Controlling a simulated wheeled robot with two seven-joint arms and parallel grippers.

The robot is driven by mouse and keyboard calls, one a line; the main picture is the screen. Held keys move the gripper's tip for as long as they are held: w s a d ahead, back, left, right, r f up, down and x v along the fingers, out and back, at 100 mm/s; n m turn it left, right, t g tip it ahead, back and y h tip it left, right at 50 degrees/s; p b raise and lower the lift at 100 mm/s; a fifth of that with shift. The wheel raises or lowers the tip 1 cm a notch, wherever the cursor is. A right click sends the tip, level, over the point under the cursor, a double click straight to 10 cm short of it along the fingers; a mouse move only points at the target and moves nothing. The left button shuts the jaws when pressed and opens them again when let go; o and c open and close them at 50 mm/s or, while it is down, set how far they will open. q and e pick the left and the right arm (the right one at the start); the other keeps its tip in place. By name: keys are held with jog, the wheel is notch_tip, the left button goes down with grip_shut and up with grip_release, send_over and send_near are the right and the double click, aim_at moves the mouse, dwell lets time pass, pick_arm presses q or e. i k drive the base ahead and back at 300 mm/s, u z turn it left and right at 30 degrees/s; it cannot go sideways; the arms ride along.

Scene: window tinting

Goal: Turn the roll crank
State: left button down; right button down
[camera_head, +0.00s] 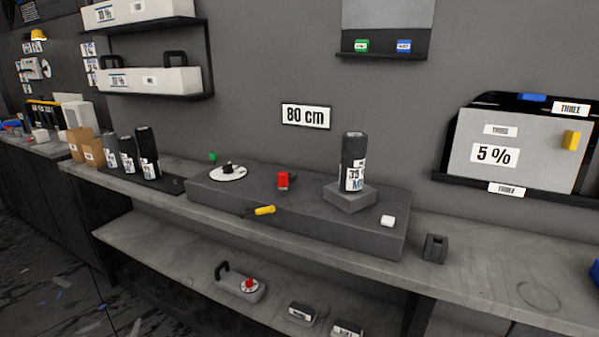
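A crank with a yellow handle (264,210) sticks out at the front edge of a low dark grey block (300,234) on the counter. Its dark arm (249,212) runs left from the handle. A black roll (353,160) with a "35" label stands upright on a small grey pedestal (349,197) at the block's right side. A red piece (284,181) and a white disc with a black knob (228,172) sit on the block's top. Neither of my grippers shows in the head view.
Several black rolls (148,152) stand on the counter left of the block. A white piece (388,221) lies near the block's right end, and a small dark holder (435,248) stands on the counter (480,285). A "5 %" panel (515,150) hangs at right. The lower shelf holds a handled tool (240,284).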

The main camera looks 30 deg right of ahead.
aim_at(282, 182)
jog(key=z, duration=0.65)
jog(key=i, duration=0.55)
jog(key=z, duration=0.55)
